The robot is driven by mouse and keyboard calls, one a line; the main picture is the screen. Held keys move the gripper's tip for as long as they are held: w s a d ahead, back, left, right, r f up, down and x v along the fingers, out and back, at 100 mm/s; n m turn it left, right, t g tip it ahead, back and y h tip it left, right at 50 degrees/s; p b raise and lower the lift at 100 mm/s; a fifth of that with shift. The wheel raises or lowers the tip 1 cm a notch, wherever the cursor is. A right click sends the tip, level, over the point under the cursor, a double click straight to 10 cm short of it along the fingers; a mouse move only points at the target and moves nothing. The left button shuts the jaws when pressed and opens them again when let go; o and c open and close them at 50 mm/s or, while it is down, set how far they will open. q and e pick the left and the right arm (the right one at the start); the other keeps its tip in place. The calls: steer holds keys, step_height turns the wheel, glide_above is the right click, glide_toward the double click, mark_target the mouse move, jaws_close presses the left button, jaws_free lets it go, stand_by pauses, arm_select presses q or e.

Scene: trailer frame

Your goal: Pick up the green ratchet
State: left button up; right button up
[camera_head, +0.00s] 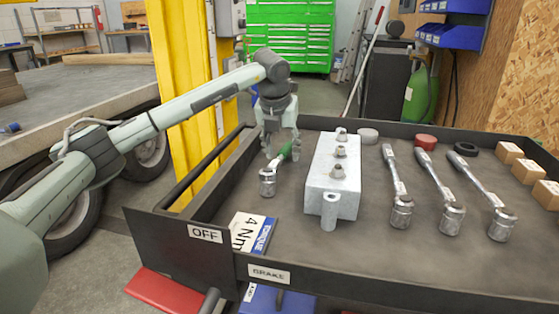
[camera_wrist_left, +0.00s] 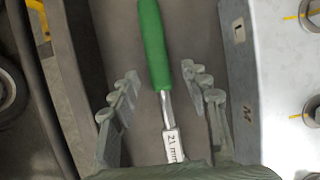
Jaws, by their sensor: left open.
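The green ratchet (camera_head: 286,151) lies on the dark tray of the cart, left of the grey metal block. Its silver socket end (camera_head: 267,182) points toward the front. My left gripper (camera_head: 280,150) is above the ratchet, pointing down. In the left wrist view the green handle (camera_wrist_left: 154,45) and silver shaft run between the spread fingers of my left gripper (camera_wrist_left: 160,76), with a gap on both sides. A "21 mm" label (camera_wrist_left: 173,146) shows on the shaft. The socket end is hidden there by the gripper body. My right gripper is not in view.
The grey metal block (camera_head: 333,185) with bolts stands close right of the ratchet. Several other silver ratchets (camera_head: 397,185) lie farther right. A "4 Nm" torque card (camera_head: 252,233) lies in front. The tray's raised dark wall (camera_head: 190,187) runs along the left; a yellow post (camera_head: 187,80) stands behind.

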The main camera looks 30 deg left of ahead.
arm_select(q)
steer(key=shift+w+f, duration=0.15)
steer(key=shift+f, duration=0.25)
steer(key=shift+c, duration=0.3)
jaws_close()
steer(key=shift+r, duration=0.1)
